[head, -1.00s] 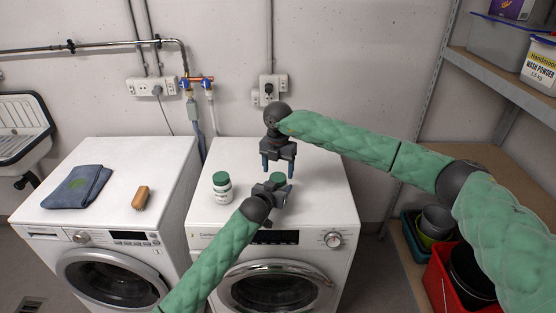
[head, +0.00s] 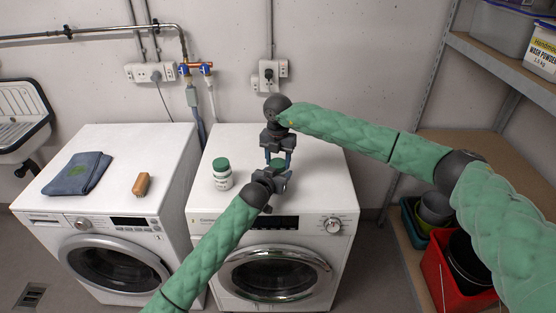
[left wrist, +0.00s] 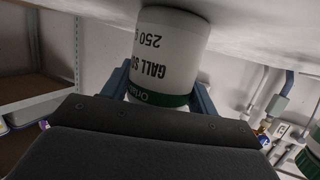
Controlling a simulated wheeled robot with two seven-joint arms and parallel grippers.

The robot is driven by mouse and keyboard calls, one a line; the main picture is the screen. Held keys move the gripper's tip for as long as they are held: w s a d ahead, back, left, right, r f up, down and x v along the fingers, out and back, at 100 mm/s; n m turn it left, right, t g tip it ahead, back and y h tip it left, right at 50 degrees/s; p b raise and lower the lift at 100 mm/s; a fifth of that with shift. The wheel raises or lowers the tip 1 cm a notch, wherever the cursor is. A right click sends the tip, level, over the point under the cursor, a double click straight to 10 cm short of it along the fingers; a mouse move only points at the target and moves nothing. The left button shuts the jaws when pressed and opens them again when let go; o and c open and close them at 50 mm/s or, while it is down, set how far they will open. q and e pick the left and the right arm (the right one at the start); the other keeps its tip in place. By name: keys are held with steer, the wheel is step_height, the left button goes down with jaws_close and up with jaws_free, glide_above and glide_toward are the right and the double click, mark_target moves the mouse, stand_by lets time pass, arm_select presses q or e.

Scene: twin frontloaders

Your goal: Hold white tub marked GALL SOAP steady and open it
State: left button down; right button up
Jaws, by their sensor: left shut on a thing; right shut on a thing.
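The white tub marked GALL SOAP (left wrist: 168,48) stands on the right washing machine and appears upside down in the left wrist view. My left gripper (head: 277,179) is shut around its body, one finger on each side. In the head view that gripper hides most of the tub, and its green lid (head: 278,163) shows above. My right gripper (head: 278,160) points down from above and is shut on the lid. The lid is not visible in the left wrist view, so I cannot tell whether it has turned.
A second white tub with a green lid (head: 222,175) stands just left on the same machine (head: 320,178). The left machine (head: 110,180) carries a folded blue cloth (head: 78,174) and a wooden brush (head: 141,184). Shelving with containers (head: 500,70) stands on the right.

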steer(key=n, duration=0.9)
steer(key=o, duration=1.1)
